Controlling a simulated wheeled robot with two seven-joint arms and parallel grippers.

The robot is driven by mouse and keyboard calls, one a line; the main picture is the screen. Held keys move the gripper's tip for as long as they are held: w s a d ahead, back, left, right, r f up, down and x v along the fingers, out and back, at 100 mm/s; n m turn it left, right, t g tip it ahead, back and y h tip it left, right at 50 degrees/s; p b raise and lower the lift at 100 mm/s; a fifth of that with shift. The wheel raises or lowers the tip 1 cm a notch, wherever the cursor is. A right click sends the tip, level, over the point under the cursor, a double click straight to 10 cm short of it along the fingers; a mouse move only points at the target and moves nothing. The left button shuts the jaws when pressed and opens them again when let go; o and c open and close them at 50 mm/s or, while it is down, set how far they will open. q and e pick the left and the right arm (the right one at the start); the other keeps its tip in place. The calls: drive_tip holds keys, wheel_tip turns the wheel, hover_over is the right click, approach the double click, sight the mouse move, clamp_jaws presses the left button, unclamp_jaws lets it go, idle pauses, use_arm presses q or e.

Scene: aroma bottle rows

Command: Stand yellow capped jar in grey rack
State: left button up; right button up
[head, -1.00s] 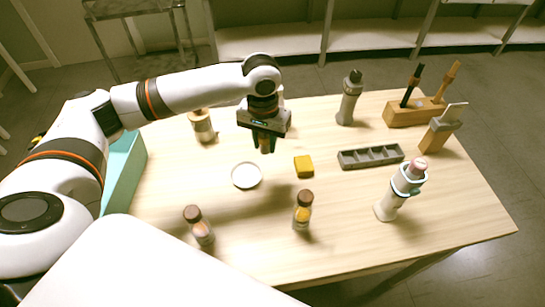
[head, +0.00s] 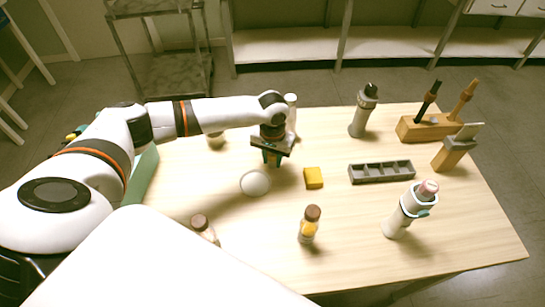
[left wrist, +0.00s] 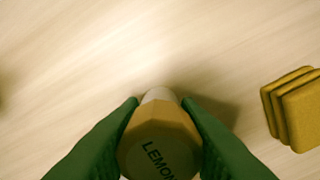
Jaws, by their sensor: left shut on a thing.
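My left gripper (head: 272,160) is low over the middle of the table, just behind the round white dish. In the left wrist view its green fingers (left wrist: 163,135) are shut on a jar with a yellowish cap marked LEMON (left wrist: 158,150). The jar's pale body shows just beyond the cap. In the head view the gripper hides most of the jar, so I cannot tell whether it touches the table. The grey rack (head: 383,179) with several square compartments lies to the right, and they look empty. My right gripper is not in view.
A yellow sponge stack (head: 313,178) lies between gripper and rack. The white dish (head: 255,183) is in front. Brown-capped bottles (head: 309,225) stand near the front. A grey bottle (head: 363,112), a white tool (head: 408,208) and a wooden holder (head: 428,128) surround the rack.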

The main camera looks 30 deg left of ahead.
use_arm(q)
drive_tip(key=shift+f, duration=0.25)
drive_tip(key=o, duration=0.9)
drive_tip(key=shift+o, duration=0.2)
